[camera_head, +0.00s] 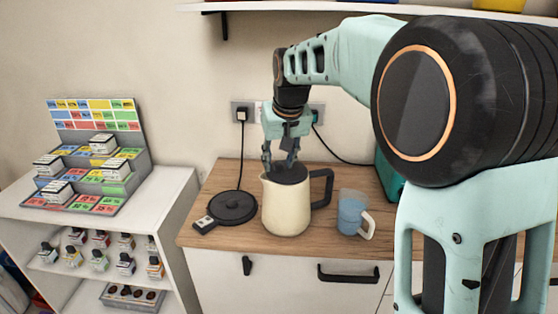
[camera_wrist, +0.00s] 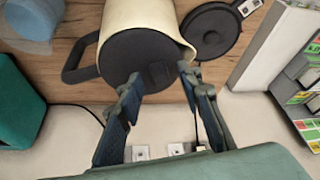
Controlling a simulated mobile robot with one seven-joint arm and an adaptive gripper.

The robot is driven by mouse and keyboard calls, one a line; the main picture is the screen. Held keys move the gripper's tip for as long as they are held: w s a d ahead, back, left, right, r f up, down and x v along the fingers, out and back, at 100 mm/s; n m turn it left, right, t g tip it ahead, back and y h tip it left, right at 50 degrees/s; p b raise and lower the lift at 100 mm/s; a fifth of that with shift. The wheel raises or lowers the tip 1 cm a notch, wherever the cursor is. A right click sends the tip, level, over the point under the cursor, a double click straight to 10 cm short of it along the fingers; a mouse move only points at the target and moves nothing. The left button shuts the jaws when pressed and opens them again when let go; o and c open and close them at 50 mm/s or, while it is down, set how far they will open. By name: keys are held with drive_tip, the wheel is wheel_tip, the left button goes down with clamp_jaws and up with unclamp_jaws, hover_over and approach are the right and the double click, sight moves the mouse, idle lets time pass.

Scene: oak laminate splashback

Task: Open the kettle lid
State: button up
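The cream kettle (camera_head: 287,207) stands upright on the wooden counter, with a black handle on its right side in the head view. Its dark lid (camera_head: 289,174) looks closed on top. In the wrist view the kettle (camera_wrist: 146,14) shows from above, with the round dark lid (camera_wrist: 130,56) facing the camera. My gripper (camera_head: 280,163) points down right over the lid. In the wrist view my gripper (camera_wrist: 160,82) has its two fingers apart, near the lid's edge with a small raised tab between them. I cannot tell whether a fingertip touches the lid.
The black kettle base (camera_head: 232,207) lies left of the kettle. A blue cup (camera_head: 352,213) with a pale handle stands to the right. A teal object (camera_head: 388,178) is behind it. Wall sockets (camera_head: 243,112) with cords are behind. A white shelf (camera_head: 150,205) with tea boxes stands left.

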drive_tip(key=shift+c, duration=0.2)
clamp_jaws()
drive_tip(key=shift+r, duration=0.1)
